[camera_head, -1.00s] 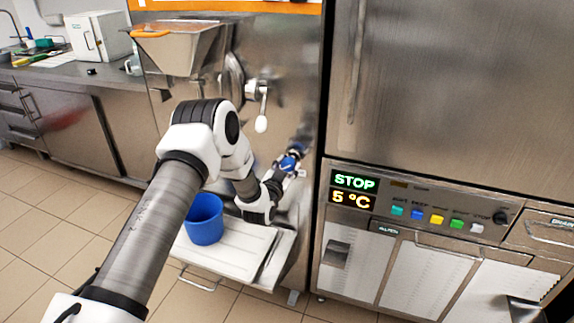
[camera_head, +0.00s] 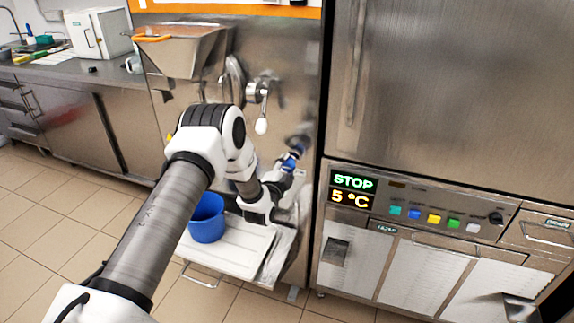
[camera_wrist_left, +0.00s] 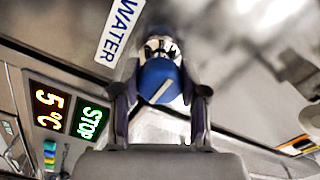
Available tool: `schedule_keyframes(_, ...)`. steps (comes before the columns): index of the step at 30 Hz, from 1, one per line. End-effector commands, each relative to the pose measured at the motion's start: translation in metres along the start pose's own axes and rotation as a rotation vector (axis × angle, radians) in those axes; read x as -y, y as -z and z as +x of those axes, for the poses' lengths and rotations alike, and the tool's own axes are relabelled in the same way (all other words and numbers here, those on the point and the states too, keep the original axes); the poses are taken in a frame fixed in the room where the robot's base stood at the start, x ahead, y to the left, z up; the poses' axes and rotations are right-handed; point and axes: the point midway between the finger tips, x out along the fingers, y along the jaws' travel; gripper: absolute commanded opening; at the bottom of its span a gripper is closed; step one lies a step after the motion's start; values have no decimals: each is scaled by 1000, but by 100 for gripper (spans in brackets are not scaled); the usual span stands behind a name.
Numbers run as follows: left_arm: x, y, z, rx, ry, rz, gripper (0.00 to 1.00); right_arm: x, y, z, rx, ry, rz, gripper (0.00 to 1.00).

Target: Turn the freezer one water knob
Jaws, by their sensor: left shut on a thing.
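The blue water knob (camera_wrist_left: 158,82) with a white line mark sits on the freezer front, beside a white label reading WATER (camera_wrist_left: 120,28). The knob also shows in the head view (camera_head: 290,161), small and partly hidden by my gripper. My left gripper (camera_wrist_left: 160,100) has one finger on each side of the knob and is shut on it; in the head view it (camera_head: 284,172) reaches in from the left. The freezer (camera_head: 292,60) is a steel machine with a hopper on top. My right gripper is not in view.
A blue bucket (camera_head: 207,222) stands on a white shelf (camera_head: 238,262) below my left arm. A white-tipped lever (camera_head: 261,124) hangs above the gripper. To the right, a control panel (camera_head: 405,208) shows STOP and 5 °C. A counter (camera_head: 75,75) stands at the left.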

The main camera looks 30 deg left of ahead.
Motion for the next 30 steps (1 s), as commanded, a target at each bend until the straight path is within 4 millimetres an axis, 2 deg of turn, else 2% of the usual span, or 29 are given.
schedule_keyframes(15,4,0,1,1,9,22,8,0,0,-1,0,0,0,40)
schedule_keyframes(16,4,0,1,1,9,21,53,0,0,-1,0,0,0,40)
schedule_keyframes(17,3,0,1,1,8,21,64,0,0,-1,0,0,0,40)
schedule_keyframes(18,3,0,1,1,8,21,68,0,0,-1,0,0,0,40)
schedule_keyframes(26,1,0,0,1,3,22,68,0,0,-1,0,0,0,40)
schedule_keyframes(30,1,-1,-10,2,0,21,68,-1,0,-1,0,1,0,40)
